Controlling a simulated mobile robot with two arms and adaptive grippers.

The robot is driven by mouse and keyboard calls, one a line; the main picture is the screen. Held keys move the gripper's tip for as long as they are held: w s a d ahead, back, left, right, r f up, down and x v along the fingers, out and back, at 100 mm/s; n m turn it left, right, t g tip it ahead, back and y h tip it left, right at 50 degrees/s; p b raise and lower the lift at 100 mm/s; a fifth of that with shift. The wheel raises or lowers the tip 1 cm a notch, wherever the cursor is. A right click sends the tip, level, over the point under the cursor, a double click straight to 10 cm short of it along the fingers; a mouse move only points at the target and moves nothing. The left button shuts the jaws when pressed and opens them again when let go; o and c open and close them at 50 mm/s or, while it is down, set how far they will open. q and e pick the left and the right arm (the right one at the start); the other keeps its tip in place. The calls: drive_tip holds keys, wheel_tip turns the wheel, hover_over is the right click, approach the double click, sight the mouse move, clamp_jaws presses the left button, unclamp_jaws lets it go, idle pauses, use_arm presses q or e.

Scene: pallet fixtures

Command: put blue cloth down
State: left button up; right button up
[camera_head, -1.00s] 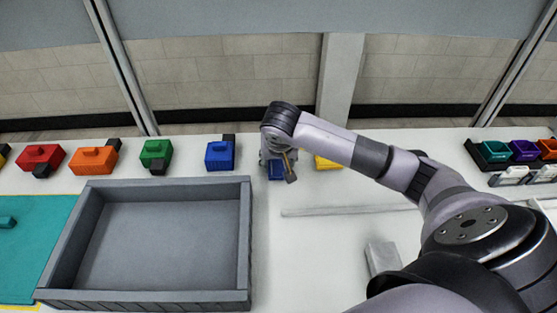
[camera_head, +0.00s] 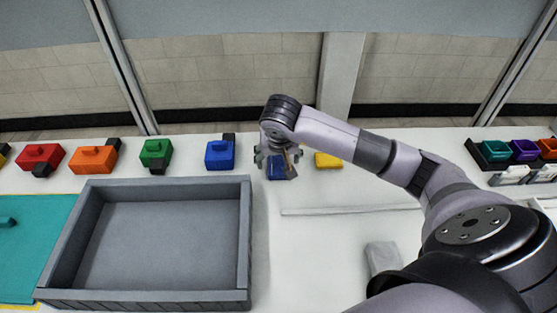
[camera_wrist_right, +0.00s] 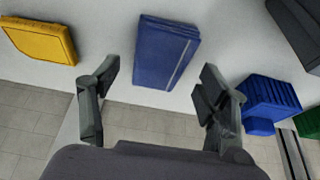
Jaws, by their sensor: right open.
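The blue cloth (camera_wrist_right: 162,52) is a folded dark blue block with a pale stripe, lying on the white table. In the right wrist view it sits beyond and between the spread fingers of my right gripper (camera_wrist_right: 155,108), apart from both. In the head view the cloth (camera_head: 277,172) shows below the right gripper (camera_head: 275,160), partly covered by it. My right gripper is open and empty. My left gripper is in neither view.
A yellow block (camera_head: 328,160) lies right of the cloth, and a blue bin (camera_head: 219,155) stands to its left. Green (camera_head: 155,152), orange (camera_head: 93,157) and red (camera_head: 40,157) bins continue leftward. A large grey tray (camera_head: 246,230) stands at the front. Small coloured bins (camera_head: 525,150) stand far right.

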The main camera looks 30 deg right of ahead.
drive_tip(key=v, duration=1)
drive_tip(key=shift+b, duration=0.3)
